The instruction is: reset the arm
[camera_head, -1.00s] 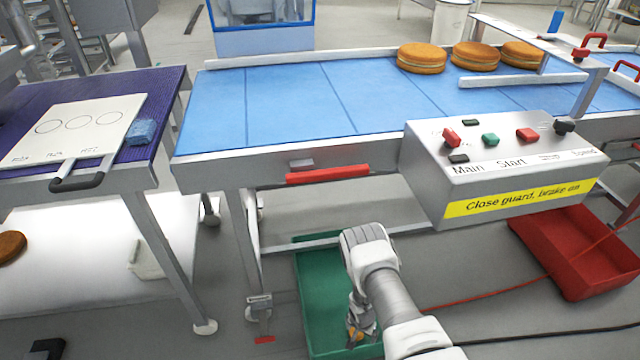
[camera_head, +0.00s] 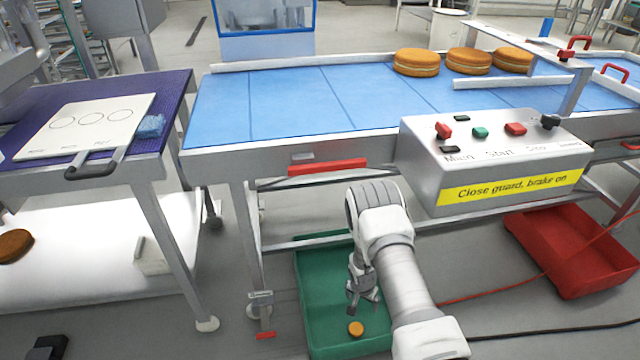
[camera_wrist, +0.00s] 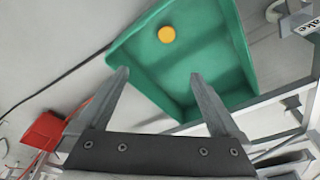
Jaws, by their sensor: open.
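My gripper (camera_head: 363,299) is open and empty above the green crate (camera_head: 318,330) on the floor. My arm reaches down from the lower right in the head view and hides part of the crate. A small round orange-yellow piece (camera_head: 356,328) lies in the crate, apart from the fingers. In the wrist view my two fingers (camera_wrist: 160,85) stand wide apart with nothing between them. The piece (camera_wrist: 167,34) lies beyond the fingertips on the floor of the green crate (camera_wrist: 240,50).
A blue conveyor (camera_head: 290,100) carries three filled rounds (camera_head: 417,62) at its far side. A control box (camera_head: 490,150) with a yellow strip juts out above my arm. A red crate (camera_head: 575,255) stands at the right, with cables nearby. A purple-topped table (camera_head: 165,90) with a white board (camera_head: 85,128) is at the left.

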